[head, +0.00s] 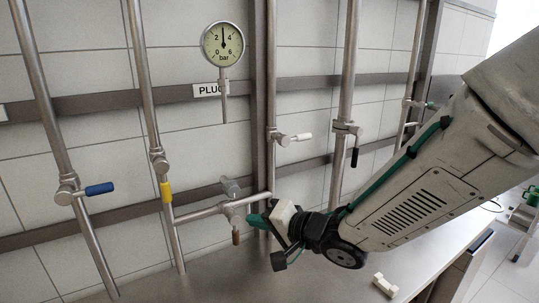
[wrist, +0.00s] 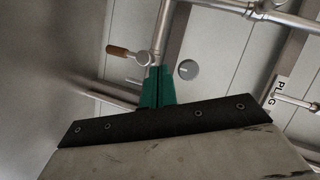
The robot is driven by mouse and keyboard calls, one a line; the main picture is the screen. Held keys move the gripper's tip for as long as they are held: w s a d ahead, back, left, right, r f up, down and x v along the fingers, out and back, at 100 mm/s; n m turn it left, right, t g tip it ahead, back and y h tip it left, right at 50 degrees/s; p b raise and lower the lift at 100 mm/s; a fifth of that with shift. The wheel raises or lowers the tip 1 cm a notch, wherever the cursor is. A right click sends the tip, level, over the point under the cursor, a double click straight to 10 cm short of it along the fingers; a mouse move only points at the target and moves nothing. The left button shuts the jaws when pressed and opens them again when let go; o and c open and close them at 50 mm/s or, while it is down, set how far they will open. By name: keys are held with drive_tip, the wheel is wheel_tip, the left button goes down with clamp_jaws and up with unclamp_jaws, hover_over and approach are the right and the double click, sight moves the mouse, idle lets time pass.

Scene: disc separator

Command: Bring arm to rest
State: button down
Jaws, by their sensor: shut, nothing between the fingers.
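My gripper (head: 256,220) is at the lower middle of the head view, at the end of my arm, which reaches in from the right. Its green fingers are shut and empty. They point left, near the brown-handled valve (head: 235,224) on the lower cross pipe. Whether they touch the pipe or valve I cannot tell from the head view. In the wrist view the closed green fingers (wrist: 158,84) point up the picture, with the brown handle (wrist: 118,52) just beyond and to their left.
Steel pipes line the tiled wall, with a blue-handled valve (head: 98,189), a yellow-handled valve (head: 166,190), a white-handled valve (head: 300,137) and a black-handled valve (head: 354,156). A pressure gauge (head: 223,45) hangs above. A small pale block (head: 385,285) lies on the bench (head: 340,292).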

drive_tip(key=s+d+f+n+g+h, duration=0.1)
drive_tip(key=s+d+f+n+h, duration=0.1)
drive_tip(key=d+h, duration=0.6)
drive_tip(key=s+d+f+n+g+h, duration=0.1)
drive_tip(key=d+f+h, duration=0.15)
drive_tip(key=d, duration=0.95)
drive_tip(key=s+d+r+g, duration=0.1)
drive_tip(key=s+d+r, duration=0.2)
drive_tip(key=s, duration=0.4)
drive_tip(key=s+d+r+g+h, duration=0.1)
drive_tip(key=s+d+r+g, duration=0.1)
drive_tip(key=s, duration=0.5)
drive_tip(key=s+d+r+g, duration=0.2)
drive_tip(key=s+d+r, duration=0.3)
drive_tip(key=s+d, duration=0.1)
drive_tip(key=shift+s+d, duration=0.25)
drive_tip(key=shift+s, duration=0.15)
